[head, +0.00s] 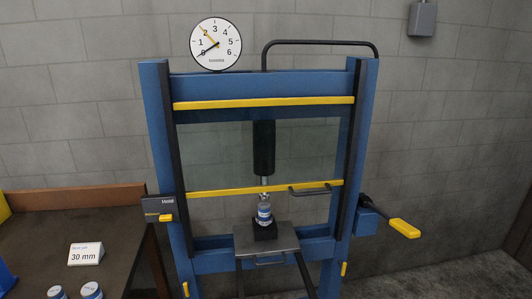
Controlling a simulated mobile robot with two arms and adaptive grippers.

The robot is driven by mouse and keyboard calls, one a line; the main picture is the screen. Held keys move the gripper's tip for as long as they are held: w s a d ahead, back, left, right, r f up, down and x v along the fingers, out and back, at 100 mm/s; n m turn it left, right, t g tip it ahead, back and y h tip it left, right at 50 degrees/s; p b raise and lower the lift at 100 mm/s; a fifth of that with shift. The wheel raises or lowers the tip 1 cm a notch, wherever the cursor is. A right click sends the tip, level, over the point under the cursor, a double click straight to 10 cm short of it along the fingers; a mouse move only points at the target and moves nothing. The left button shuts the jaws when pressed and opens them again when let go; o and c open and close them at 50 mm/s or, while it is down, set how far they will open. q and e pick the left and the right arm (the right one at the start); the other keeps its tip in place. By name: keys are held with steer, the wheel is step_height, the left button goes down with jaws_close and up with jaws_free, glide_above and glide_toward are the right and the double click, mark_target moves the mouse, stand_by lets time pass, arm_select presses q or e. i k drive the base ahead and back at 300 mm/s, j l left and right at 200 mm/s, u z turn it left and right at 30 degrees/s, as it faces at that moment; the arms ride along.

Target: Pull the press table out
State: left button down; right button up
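The press has a blue frame (157,120) and stands in the middle of the head view. Its grey press table (285,237) sits low at the front, with a dark handle (264,262) on its front edge. A black block (265,233) on the table carries a small cylindrical part (265,213) with a blue and white label. The black ram (264,148) is above that part; its narrow tip appears to be at the part's top. A clear guard (215,155) with yellow bars spans the opening. Neither gripper is in view.
A pressure gauge (216,44) sits on top. A yellow-handled lever (404,228) sticks out at right, and a switch box (159,207) is at left. A brown bench (120,230) at left holds a "30 mm" card (85,255) and small labelled parts (91,290).

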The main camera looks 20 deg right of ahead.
mark_target(254, 241)
steer(key=l+z, duration=0.2)
steer(key=z, duration=0.3)
steer(key=l+z, duration=0.2)
steer(key=z, duration=0.3)
steer(key=i+l+z, duration=0.15)
steer(key=z, duration=0.3)
